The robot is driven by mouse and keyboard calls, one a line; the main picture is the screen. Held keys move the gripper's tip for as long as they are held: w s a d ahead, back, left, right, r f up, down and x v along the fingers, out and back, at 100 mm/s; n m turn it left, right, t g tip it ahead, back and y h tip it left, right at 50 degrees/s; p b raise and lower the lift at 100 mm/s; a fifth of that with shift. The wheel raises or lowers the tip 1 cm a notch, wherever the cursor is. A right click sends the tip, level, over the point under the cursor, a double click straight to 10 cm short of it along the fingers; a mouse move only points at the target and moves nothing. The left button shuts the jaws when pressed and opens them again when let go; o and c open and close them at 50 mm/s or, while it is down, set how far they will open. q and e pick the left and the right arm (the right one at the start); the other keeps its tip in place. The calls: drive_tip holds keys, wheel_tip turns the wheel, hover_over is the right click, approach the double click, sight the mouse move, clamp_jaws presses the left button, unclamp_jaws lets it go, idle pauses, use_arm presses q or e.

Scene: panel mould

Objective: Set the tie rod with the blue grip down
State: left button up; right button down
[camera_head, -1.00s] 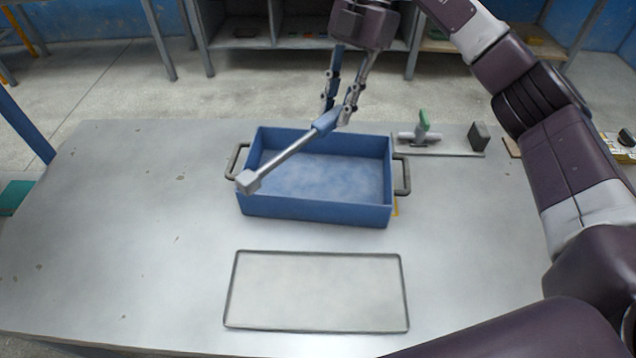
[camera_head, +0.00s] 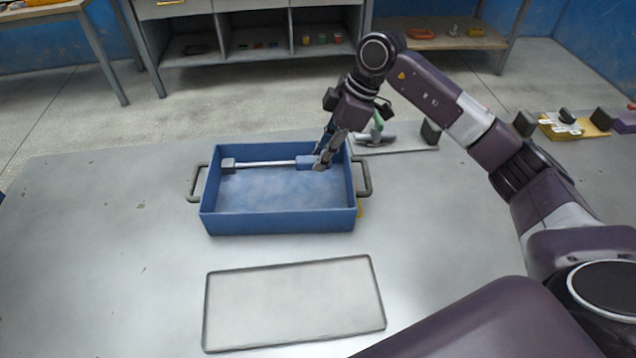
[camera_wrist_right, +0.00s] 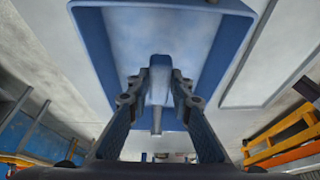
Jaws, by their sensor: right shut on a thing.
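The tie rod (camera_head: 265,163) is a grey bar with a square block at its left end and a blue grip (camera_head: 305,162) at its right end. It lies level along the back part of the blue tray (camera_head: 278,222); I cannot tell whether it touches the tray floor. My right gripper (camera_head: 322,161) is shut on the blue grip, at the tray's back right. In the right wrist view the gripper's fingers (camera_wrist_right: 159,82) stand on both sides of the blue grip (camera_wrist_right: 159,92). My left gripper is not in view.
The tray has a handle at each side, such as the right one (camera_head: 365,179). A dark rectangular outline (camera_head: 292,305) lies on the table in front of it. A green-handled clamp (camera_head: 376,132) stands behind right. The table's left side is clear.

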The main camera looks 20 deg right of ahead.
wheel_tip(320, 180, down, 10)
drive_tip(key=shift+r+p, duration=0.1)
drive_tip(key=shift+p, duration=0.2)
drive_tip(key=c, duration=1.7)
unclamp_jaws()
drive_tip(key=shift+c, duration=0.2)
drive_tip(key=b+v, duration=0.1)
drive_tip(key=v, duration=1.1)
drive_tip(key=shift+a, duration=0.15)
